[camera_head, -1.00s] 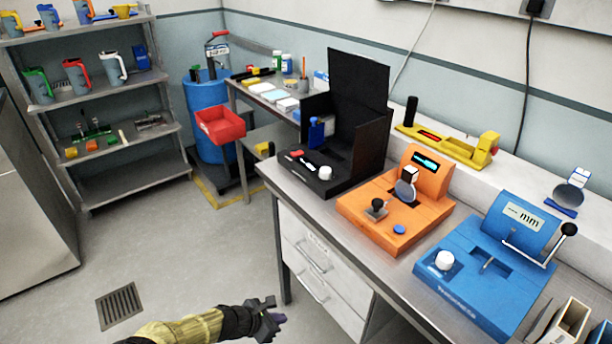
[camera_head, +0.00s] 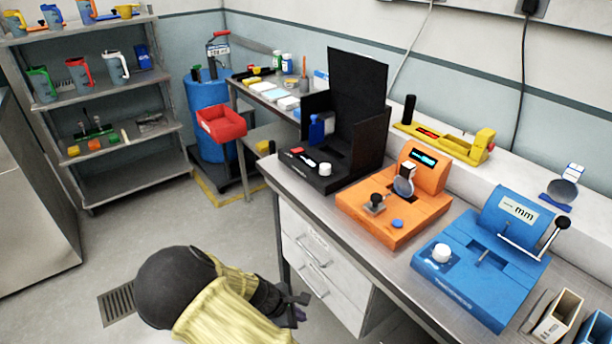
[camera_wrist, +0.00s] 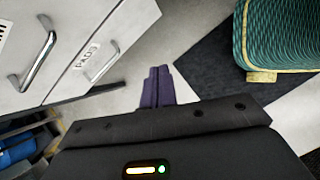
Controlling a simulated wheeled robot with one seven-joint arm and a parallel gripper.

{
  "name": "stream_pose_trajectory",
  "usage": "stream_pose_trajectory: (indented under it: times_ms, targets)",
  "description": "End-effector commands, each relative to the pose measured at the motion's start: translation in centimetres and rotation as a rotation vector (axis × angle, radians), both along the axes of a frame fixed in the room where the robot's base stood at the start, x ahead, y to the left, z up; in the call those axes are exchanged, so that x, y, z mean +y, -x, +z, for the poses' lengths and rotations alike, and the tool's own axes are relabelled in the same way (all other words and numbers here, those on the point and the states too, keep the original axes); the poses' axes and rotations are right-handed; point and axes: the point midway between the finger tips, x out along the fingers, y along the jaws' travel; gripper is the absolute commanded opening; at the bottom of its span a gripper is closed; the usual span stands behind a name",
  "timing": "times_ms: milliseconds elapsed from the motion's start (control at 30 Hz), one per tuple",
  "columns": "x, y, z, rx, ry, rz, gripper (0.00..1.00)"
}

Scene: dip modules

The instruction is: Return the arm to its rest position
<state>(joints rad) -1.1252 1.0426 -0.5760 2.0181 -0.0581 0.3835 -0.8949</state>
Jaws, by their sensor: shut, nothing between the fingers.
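My gripper (camera_head: 297,311) is low in front of the workbench drawers, over the floor, with my yellow-sleeved arm behind it. In the wrist view its dark purple fingers (camera_wrist: 158,86) are together, with nothing between them. The fingers are apart from the white drawer front at the left of that view.
The workbench (camera_head: 290,185) carries a black box device (camera_head: 345,150), an orange device (camera_head: 395,210) and a blue device (camera_head: 480,265). White drawers (camera_head: 320,265) with metal handles are below. A teal patterned seat (camera_wrist: 285,35) is at the wrist view's upper right. Open floor lies left of the bench.

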Motion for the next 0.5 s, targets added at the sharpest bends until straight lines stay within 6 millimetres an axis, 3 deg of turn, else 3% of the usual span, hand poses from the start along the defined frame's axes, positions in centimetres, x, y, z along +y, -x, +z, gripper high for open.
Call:
stream_pose_trajectory:
  times_ms: [500]
  targets:
    - [-8.4, 2.0, 10.5, -0.129, -0.424, -0.822, 0.0]
